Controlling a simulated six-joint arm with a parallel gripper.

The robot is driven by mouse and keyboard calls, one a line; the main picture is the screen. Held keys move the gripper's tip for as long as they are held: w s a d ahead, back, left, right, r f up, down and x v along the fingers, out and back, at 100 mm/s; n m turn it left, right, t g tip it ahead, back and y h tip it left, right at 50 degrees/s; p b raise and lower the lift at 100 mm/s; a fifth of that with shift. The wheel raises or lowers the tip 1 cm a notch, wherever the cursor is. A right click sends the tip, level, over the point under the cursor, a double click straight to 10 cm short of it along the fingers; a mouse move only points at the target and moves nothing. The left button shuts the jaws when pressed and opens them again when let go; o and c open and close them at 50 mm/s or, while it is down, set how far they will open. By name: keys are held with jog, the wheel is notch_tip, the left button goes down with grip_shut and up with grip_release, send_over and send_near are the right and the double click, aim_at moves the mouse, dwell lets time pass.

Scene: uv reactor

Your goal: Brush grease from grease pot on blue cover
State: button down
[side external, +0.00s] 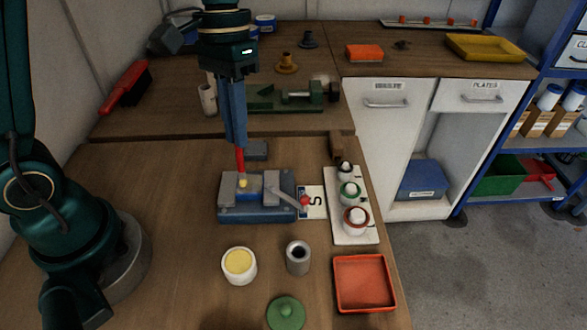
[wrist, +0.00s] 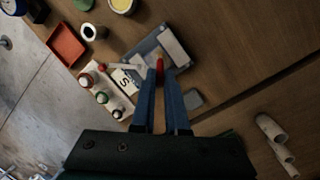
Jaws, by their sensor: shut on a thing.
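My gripper (side external: 238,146) is shut on a red brush (side external: 240,160), which points down with its yellowish tip lowest. The brush tip is at or just above a small bright blue piece, which looks like the blue cover (side external: 255,188), in a blue-grey clamp fixture (side external: 257,212). I cannot tell whether the tip touches it. In the wrist view the red brush (wrist: 160,64) shows between my fingertips (wrist: 160,73), over the fixture (wrist: 142,50); the fingers hide part of it. The grease pot (side external: 239,263), white with yellow grease, stands open in front of the fixture.
A lever with a red knob (side external: 304,201) sticks out right of the fixture. A white rack (side external: 350,232) holds several round-topped items. A grey hollow cylinder (side external: 298,257), a green lid (side external: 286,312) and an empty red tray (side external: 364,283) stand in front.

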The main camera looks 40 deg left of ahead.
jog(key=shift+s+d, duration=0.25)
jog(key=shift+w+d, duration=0.1)
dwell(0.3)
jog(key=shift+w+d, duration=0.15)
jog(key=shift+w+d, duration=0.5)
dwell(0.8)
jog(key=shift+w+a, duration=0.1)
jog(key=shift+w+a, duration=0.15)
jog(key=shift+a, duration=0.05)
jog(key=shift+w+a, duration=0.5)
dwell(0.9)
jog(key=shift+s+a, duration=0.75)
dwell(1.2)
jog(key=shift+s, duration=0.1)
